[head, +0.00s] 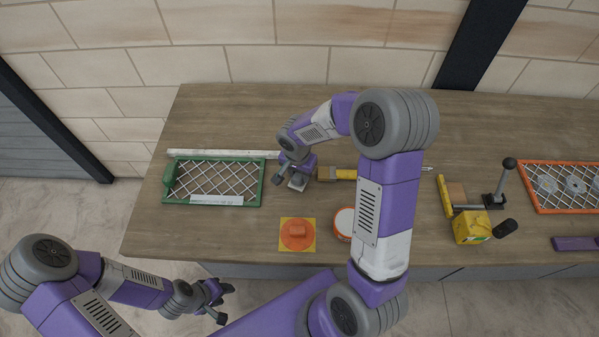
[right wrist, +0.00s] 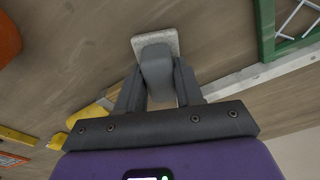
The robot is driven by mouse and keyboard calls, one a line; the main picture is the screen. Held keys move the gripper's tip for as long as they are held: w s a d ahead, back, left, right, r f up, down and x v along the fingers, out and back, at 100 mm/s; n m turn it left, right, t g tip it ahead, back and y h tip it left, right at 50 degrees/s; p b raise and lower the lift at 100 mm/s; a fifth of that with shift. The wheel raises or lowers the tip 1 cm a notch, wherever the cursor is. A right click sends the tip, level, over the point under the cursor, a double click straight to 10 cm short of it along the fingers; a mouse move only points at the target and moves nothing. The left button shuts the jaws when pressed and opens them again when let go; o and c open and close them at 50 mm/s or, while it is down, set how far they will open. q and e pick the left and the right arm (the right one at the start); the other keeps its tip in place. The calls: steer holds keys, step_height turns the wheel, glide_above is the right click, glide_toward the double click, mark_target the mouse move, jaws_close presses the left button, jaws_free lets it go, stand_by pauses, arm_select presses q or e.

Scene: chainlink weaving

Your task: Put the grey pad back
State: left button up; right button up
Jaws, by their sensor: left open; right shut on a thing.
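The grey pad (right wrist: 172,42) is a pale, flat, speckled plate with a darker grey block-shaped handle (right wrist: 157,72). My right gripper (right wrist: 158,98) is shut on this handle, with one finger on each side. In the head view, the pad (head: 297,184) shows as a small pale patch under my right gripper (head: 298,177), just right of the green frame. I cannot tell whether the pad touches the table. My left gripper (head: 215,298) is open and empty, in front of the table's front edge at the lower left.
A green frame (head: 256,184) with wire mesh lies left of the pad, a pale rail behind it. An orange knobbed disc (head: 297,231) on a yellow square and a white-lidded tin (head: 345,222) stand in front. A yellow box (head: 468,229), a lever (head: 500,182) and an orange mesh frame (head: 533,190) are right.

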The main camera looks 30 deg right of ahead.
mark_target(301, 176)
steer(key=shift+f, duration=0.25)
steer(key=o, duration=1)
steer(key=shift+r, duration=0.1)
steer(key=shift+o, duration=0.2)
steer(key=shift+p, duration=0.3)
steer(key=r, duration=0.4)
steer(key=s+r+p, duration=0.1)
steer(key=r, duration=0.1)
steer(key=shift+a+r, duration=0.1)
steer(key=shift+r, duration=0.65)
steer(key=shift+s, duration=0.1)
